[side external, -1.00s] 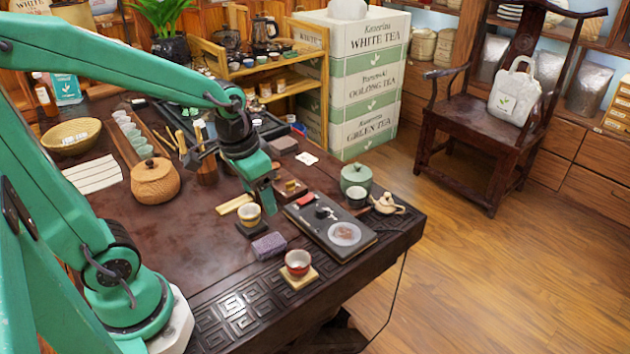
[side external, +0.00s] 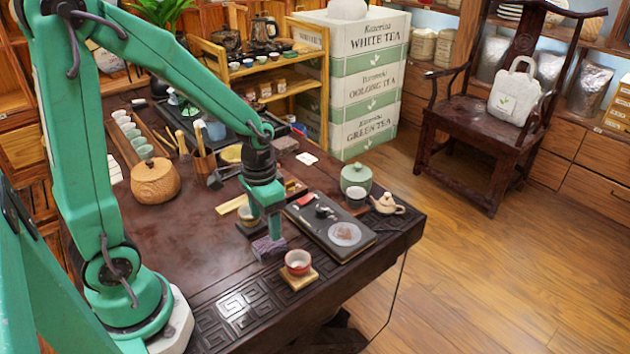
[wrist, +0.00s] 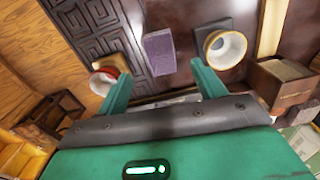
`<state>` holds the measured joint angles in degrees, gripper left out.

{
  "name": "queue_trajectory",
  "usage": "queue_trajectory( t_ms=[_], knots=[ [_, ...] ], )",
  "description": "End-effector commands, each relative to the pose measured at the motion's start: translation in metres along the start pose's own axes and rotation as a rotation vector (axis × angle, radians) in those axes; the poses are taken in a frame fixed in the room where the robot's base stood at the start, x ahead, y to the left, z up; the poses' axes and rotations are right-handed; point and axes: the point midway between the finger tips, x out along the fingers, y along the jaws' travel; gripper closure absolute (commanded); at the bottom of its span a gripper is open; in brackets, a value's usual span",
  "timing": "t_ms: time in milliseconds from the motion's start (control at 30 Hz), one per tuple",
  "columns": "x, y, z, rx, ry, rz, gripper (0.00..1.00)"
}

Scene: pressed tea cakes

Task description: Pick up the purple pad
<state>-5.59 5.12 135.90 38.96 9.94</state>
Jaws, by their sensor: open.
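The purple pad (side external: 268,249) lies on the dark table near its front edge, partly hidden by a green finger in the side view. In the wrist view the pad (wrist: 159,53) shows whole, a little beyond the fingertips and lined up between them. My gripper (side external: 271,228) points down at the pad in the side view. In the wrist view my gripper (wrist: 160,80) has its two green fingers apart with nothing between them. I cannot tell whether a finger touches the pad.
A red cup (side external: 298,262) on a wooden coaster stands right of the pad. A yellowish cup (side external: 247,216) on a dark coaster stands behind it. A dark tray (side external: 343,252) with small items lies to the right. Bare table is to the left (side external: 190,245).

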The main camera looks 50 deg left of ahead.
Motion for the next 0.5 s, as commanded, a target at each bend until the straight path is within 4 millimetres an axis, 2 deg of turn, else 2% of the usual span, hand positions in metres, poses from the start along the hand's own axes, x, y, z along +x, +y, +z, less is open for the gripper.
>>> queue_trajectory(
  t_ms=[200,500],
  knots=[
    [0.015,0.0,0.001,0.0,-0.003,0.0,0.31],
    [0.018,0.0,0.0,0.0,-0.001,0.0,0.31]
  ],
)
